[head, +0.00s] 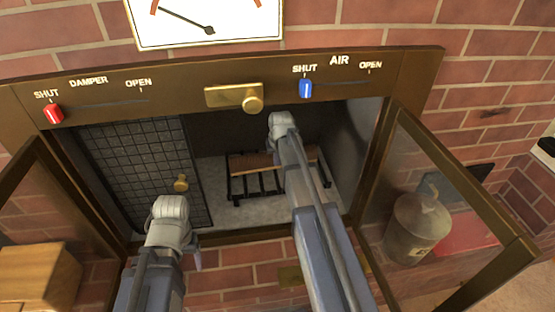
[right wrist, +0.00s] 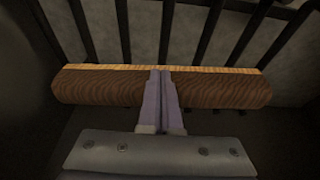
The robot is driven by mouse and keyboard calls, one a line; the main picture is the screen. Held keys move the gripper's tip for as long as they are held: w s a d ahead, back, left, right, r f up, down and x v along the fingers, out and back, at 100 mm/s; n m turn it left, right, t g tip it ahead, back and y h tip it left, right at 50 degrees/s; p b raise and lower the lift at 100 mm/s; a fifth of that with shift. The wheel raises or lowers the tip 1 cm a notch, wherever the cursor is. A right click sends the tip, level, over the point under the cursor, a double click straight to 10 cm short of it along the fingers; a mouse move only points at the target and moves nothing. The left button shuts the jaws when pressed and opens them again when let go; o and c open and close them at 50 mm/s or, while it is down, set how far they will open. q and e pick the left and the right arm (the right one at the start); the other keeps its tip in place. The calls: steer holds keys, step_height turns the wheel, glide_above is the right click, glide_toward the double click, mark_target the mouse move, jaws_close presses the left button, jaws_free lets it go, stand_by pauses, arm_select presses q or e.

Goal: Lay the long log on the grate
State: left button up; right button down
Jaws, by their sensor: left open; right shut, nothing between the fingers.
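The long log (right wrist: 110,88) is brown with a pale top edge. In the right wrist view it lies crosswise over the dark grate bars (right wrist: 205,40). In the head view part of the log (head: 248,163) shows on the grate (head: 262,185) inside the firebox, partly hidden by my right arm. My right gripper (right wrist: 161,75) is shut and empty, its fingers together at the middle of the log's near side; I cannot tell if they touch it. My left gripper (head: 170,208) is open at the firebox mouth, its fingertips not clearly visible.
A dark mesh screen (head: 130,150) with a brass knob (head: 181,183) covers the firebox's left side. Glass doors stand open on the left (head: 25,165) and right (head: 450,180). A metal canister (head: 418,228) shows through the right door. A wooden block (head: 40,272) is at lower left.

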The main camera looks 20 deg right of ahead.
arm_select(q)
step_height(320, 180, up, 6)
steer(key=p, duration=0.4)
steer(key=shift+s+d+f, duration=0.1)
steer(key=shift+d+f, duration=0.05)
steer(key=shift+f, duration=0.05)
arm_select(e)
steer(key=v, duration=0.5)
steer(key=shift+s+r, duration=0.1)
steer(key=shift+r, duration=0.3)
steer(key=shift+a, duration=0.15)
steer(key=s+a+n+g, duration=0.3)
steer(key=s+a+n, duration=0.4)
steer(key=s+a, duration=1.8)
arm_select(q)
step_height(320, 180, up, 30)
steer(key=p, duration=3)
steer(key=shift+f, duration=0.15)
arm_select(e)
step_height(320, 180, up, 29)
steer(key=shift+w, duration=0.15)
